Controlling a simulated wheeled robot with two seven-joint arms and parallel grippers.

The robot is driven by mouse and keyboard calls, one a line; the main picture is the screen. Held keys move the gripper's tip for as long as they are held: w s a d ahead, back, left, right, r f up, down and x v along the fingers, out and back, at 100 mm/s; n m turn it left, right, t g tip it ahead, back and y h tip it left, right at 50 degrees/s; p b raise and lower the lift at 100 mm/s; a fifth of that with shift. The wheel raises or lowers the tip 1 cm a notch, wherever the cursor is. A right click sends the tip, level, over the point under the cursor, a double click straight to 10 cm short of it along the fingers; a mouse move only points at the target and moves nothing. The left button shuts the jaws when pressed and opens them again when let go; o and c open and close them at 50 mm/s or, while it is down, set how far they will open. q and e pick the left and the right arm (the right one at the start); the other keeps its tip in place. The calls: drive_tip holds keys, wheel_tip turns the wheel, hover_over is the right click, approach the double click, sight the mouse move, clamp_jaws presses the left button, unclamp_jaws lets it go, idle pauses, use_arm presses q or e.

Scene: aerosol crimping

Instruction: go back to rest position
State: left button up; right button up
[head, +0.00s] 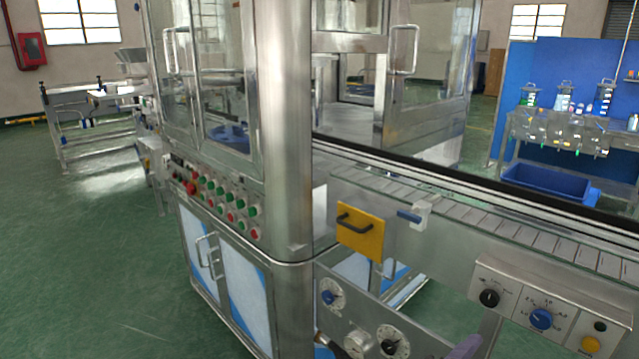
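Neither of my grippers shows clearly in the head view. A purple-grey shape and a dark curved piece show at the bottom edge, too cut off to identify. A steel crimping machine (287,130) with glass doors fills the middle. Its control panel (215,203) has rows of green and red buttons. The glass doors and the lower cabinet doors (205,255) look shut.
A slatted conveyor (480,213) runs from the machine to the right edge. A yellow plate with a black handle (361,232) and a knob box (540,312) are on its near side. Green floor (80,260) is clear at left. A blue bin (545,190) stands at back right.

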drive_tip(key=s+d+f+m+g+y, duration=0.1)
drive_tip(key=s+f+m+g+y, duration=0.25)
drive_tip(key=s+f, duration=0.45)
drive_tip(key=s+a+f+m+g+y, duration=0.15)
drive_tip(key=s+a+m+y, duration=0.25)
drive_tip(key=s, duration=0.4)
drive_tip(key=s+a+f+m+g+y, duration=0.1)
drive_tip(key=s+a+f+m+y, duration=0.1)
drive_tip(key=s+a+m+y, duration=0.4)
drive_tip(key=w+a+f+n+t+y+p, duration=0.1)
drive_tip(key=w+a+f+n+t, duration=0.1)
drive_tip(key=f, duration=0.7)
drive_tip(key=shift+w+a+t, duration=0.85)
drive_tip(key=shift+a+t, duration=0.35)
